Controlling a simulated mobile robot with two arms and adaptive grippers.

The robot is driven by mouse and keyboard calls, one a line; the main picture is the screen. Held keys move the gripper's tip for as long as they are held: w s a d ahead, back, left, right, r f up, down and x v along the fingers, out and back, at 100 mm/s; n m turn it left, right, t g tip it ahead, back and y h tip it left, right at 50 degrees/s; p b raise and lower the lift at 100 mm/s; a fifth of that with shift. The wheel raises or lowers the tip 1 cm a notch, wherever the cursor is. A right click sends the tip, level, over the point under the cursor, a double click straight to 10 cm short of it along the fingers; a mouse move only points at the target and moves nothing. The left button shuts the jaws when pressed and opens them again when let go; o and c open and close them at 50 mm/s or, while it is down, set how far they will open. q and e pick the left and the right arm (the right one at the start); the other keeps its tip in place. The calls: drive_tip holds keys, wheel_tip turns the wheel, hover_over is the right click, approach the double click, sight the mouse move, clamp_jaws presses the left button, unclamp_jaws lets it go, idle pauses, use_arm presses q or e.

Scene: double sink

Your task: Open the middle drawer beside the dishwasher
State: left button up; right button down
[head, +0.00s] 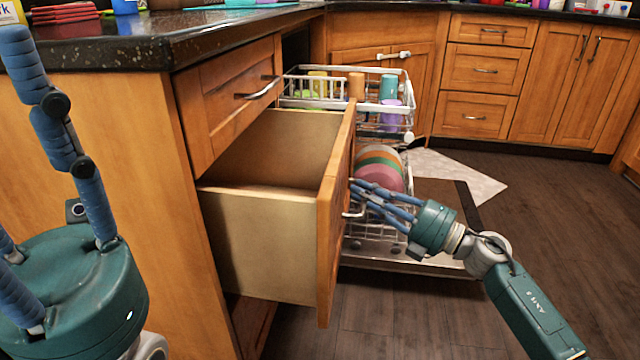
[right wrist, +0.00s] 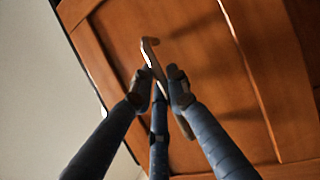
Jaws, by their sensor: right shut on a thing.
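The middle drawer (head: 265,240) is pulled far out of the cabinet, and its empty inside shows in the head view. Its front panel stands edge-on to me; in the right wrist view the wooden panel (right wrist: 230,60) fills most of the picture. My right gripper (head: 358,192) is at the outer face of this panel, its fingers shut on the metal drawer handle (right wrist: 150,52). The open dishwasher (head: 410,255) is behind the drawer. My left gripper (head: 65,130) is at the left edge, away from the drawer, with its fingers pointing up and spread.
The top drawer (head: 230,100) above is closed. The dishwasher's upper rack (head: 315,103) holds cups and its lower rack holds plates (head: 378,168). A dark counter (head: 180,35) overhangs at upper left. Dark floor (head: 560,230) is free at right.

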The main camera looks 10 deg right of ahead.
drive_tip(key=s+d, duration=0.3)
drive_tip(key=d, duration=0.5)
drive_tip(key=s+d, duration=0.3)
drive_tip(key=d, duration=0.6)
drive_tip(key=shift+d, duration=0.25)
drive_tip(key=shift+f, duration=0.1)
drive_tip(key=c, duration=1.7)
unclamp_jaws()
drive_tip(key=shift+w, duration=0.1)
drive_tip(key=v, duration=1.2)
drive_tip(key=shift+d, duration=0.1)
